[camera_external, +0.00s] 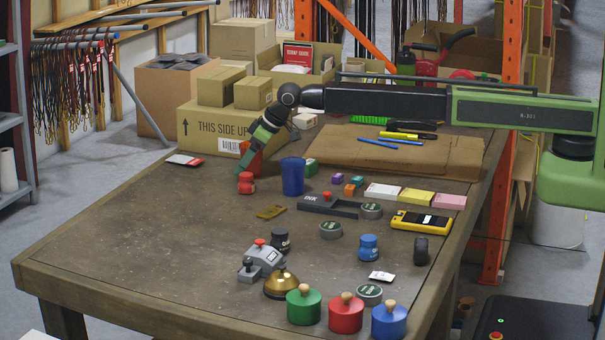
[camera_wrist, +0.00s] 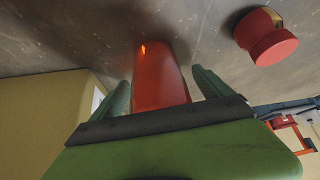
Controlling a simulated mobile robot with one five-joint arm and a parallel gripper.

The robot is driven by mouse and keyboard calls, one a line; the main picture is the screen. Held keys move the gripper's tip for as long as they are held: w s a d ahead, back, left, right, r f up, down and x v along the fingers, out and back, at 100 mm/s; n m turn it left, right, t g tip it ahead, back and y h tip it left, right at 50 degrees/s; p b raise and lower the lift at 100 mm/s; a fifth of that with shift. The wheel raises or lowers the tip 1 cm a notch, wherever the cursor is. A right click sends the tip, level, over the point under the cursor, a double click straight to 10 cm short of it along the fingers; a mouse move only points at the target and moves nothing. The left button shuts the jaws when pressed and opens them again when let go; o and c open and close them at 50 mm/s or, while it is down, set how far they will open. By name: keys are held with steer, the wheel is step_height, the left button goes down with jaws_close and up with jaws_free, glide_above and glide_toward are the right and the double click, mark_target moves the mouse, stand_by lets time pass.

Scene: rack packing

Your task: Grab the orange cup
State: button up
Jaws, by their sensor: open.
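The orange cup (camera_external: 253,161) stands on the table in front of the cardboard box, partly hidden behind my gripper in the external view. In the wrist view the orange cup (camera_wrist: 158,80) is between the two green fingers of my gripper (camera_wrist: 160,95). The fingers are open, with a visible gap to the cup on the right side; the left finger is close to it. In the external view my gripper (camera_external: 245,158) points down at the cup from the upper right.
A small red object (camera_external: 246,183) sits just in front of the cup and also shows in the wrist view (camera_wrist: 266,38). A blue cup (camera_external: 292,176) stands to the right. The box (camera_external: 215,128) is close behind. The table's left front is clear.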

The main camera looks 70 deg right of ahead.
steer(key=shift+r, duration=0.15)
steer(key=c, duration=1.4)
steer(key=shift+c, duration=0.2)
step_height(320, 180, up, 10)
steer(key=p, duration=1)
